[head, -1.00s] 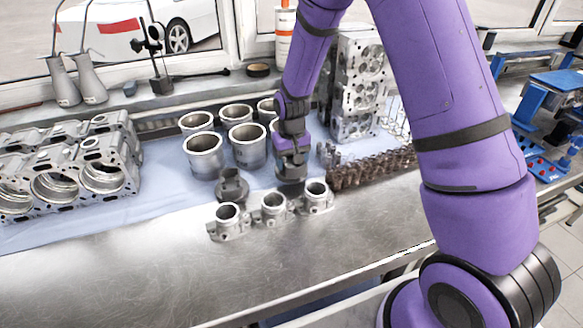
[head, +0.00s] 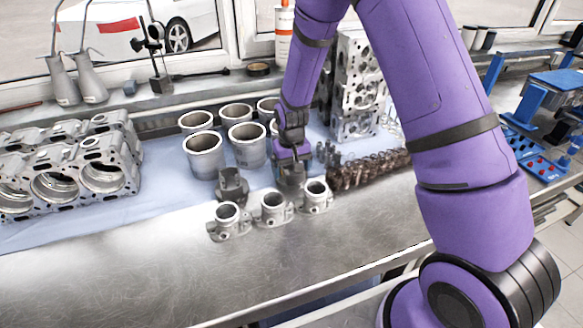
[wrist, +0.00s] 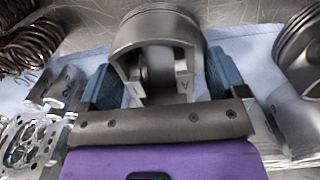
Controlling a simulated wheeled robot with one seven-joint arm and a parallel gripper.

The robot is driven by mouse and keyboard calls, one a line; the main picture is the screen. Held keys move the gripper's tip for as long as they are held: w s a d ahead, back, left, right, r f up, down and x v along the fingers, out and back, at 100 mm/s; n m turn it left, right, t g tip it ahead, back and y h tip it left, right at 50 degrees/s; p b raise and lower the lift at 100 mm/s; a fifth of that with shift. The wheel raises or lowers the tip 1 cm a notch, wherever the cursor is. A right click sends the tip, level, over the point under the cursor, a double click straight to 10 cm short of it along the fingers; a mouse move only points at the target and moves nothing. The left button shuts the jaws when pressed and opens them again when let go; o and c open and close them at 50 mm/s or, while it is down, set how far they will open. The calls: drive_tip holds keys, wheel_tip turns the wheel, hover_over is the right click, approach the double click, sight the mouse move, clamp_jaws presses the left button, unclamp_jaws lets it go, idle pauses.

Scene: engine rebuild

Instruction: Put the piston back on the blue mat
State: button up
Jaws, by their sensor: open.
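A grey piston (wrist: 158,38) stands between the two blue finger pads of my gripper (wrist: 160,85) in the wrist view, its open skirt side facing me. The jaws are open around it. In the head view the piston (head: 290,177) is low, near the front edge of the blue mat (head: 160,195), partly covered by my gripper (head: 291,160). The mat shows around the piston in the wrist view (wrist: 242,45). I cannot tell whether all of its base rests on the mat. A second piston (head: 232,186) stands to the left; it also shows in the wrist view (wrist: 301,45).
Three metal housings (head: 272,206) stand just in front on the bare steel bench (head: 150,275). Cylinder liners (head: 204,155) stand behind on the left. Valve springs (head: 370,168) lie to the right, with small cylinders (wrist: 55,88) beside them. A cylinder head (head: 357,85) stands upright behind.

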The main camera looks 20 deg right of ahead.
drive_tip(key=s+d+r+t, duration=0.1)
drive_tip(key=s+r, duration=0.1)
drive_tip(key=r, duration=0.9)
drive_tip(key=s+d+r, duration=0.1)
drive_tip(key=s+r, duration=0.2)
drive_tip(key=r, duration=0.8)
drive_tip(key=s+d+r+t, duration=0.2)
drive_tip(key=s+r, duration=0.5)
drive_tip(key=s, duration=0.6)
drive_tip(key=s+d+r+t, duration=0.2)
drive_tip(key=s+r, duration=0.5)
drive_tip(key=s, duration=0.6)
drive_tip(key=shift+d+r, duration=0.25)
drive_tip(key=shift+d, duration=0.25)
